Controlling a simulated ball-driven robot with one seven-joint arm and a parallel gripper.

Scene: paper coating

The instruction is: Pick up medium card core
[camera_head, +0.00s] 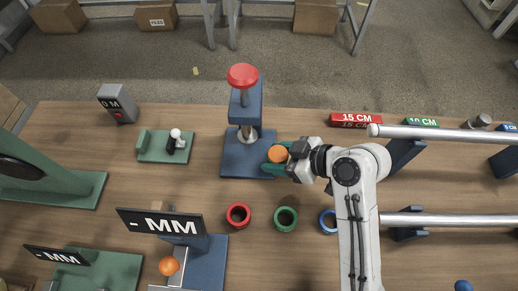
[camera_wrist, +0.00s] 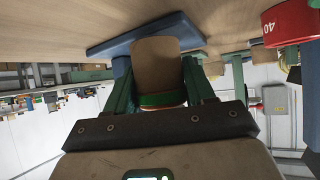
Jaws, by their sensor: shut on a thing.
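My gripper (camera_head: 279,157) is shut on a tan card core, the medium card core (camera_wrist: 160,58). In the wrist view the core sits between my two green fingers, with a green band around it near the palm. In the head view a round orange-tan end (camera_head: 278,154) shows between the fingers, right beside the blue press base (camera_head: 238,160). In the wrist view a blue slab (camera_wrist: 105,50) lies behind the core. I cannot tell whether the core touches anything beneath it.
The blue press with its red knob (camera_head: 243,75) stands left of my gripper. Red (camera_head: 238,216), green (camera_head: 285,219) and blue (camera_head: 328,221) rings lie in front. Metal rods (camera_head: 450,133) on blue supports are at right. A red 15 CM block (camera_head: 356,120) lies behind my arm.

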